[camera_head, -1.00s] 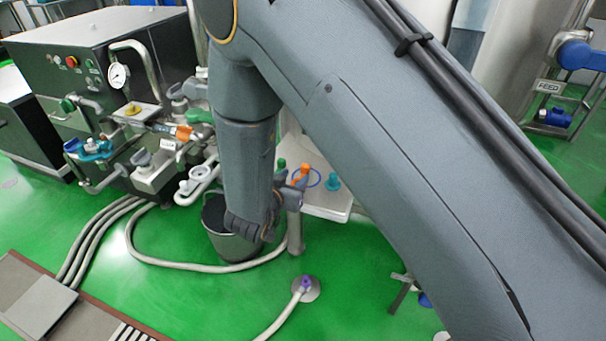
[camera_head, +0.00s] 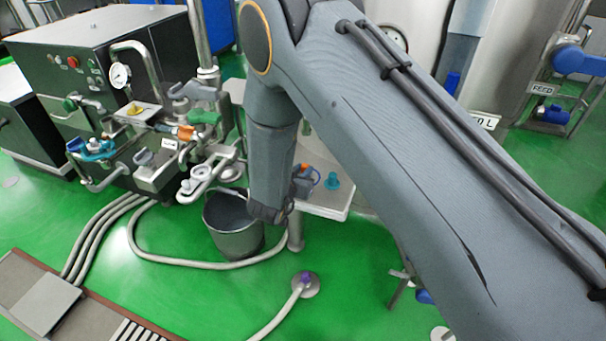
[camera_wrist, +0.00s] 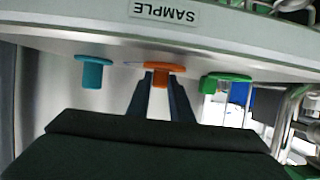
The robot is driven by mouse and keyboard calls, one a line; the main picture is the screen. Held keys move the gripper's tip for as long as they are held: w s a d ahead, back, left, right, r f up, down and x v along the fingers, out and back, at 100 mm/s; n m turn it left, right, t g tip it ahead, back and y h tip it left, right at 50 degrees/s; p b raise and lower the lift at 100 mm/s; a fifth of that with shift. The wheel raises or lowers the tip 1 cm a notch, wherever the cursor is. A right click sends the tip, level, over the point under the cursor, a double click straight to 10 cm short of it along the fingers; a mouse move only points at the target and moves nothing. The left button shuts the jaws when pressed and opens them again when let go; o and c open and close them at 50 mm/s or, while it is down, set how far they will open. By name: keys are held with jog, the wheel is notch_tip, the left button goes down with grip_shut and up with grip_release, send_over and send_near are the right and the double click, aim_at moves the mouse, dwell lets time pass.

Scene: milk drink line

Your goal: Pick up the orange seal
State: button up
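The orange seal (camera_wrist: 163,69) has a flat round top and a narrower stem. In the wrist view it sits between the two fingertips of my gripper (camera_wrist: 161,84). The fingers stand apart, one on each side of the stem; I cannot tell whether they touch it. In the head view, a small orange part of the seal (camera_head: 305,167) shows beside my gripper (camera_head: 300,188), at the sample stand (camera_head: 325,209). My arm hides much of this area. A teal seal (camera_wrist: 93,71) is left of the orange one in the wrist view, and a green seal (camera_wrist: 225,83) is right.
The teal seal (camera_head: 332,181) also shows in the head view, near the stand's edge. A plate marked SAMPLE (camera_wrist: 164,12) appears upside down. A metal bucket (camera_head: 233,235) stands on the green floor left of my gripper. Pipes and valves (camera_head: 180,140) crowd the left side.

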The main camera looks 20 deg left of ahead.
grip_shut()
